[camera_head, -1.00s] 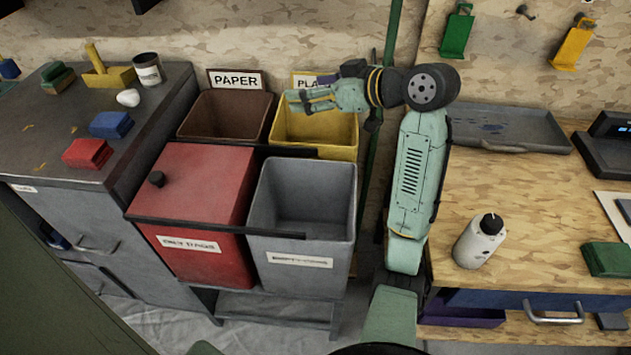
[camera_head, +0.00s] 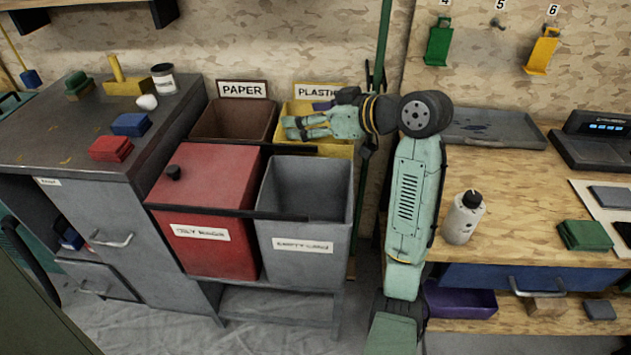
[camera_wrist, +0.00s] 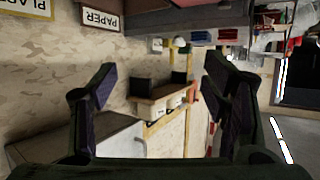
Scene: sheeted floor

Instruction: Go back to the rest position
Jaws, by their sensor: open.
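My gripper (camera_head: 290,128) is in front of and above the yellow plastic bin (camera_head: 340,150) in the head view, pointing left, with my arm folded upright to its right. In the wrist view, the two dark fingers of my gripper (camera_wrist: 158,95) stand wide apart, with nothing between them. The gripper hides part of the yellow bin and its sign (camera_head: 317,91).
A brown paper bin (camera_head: 235,122), a red lidded bin (camera_head: 207,180) and a grey open bin (camera_head: 308,200) stand by the yellow one. A grey cabinet (camera_head: 60,150) is at left. A wooden workbench (camera_head: 510,200) with a white bottle (camera_head: 463,217) is at right.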

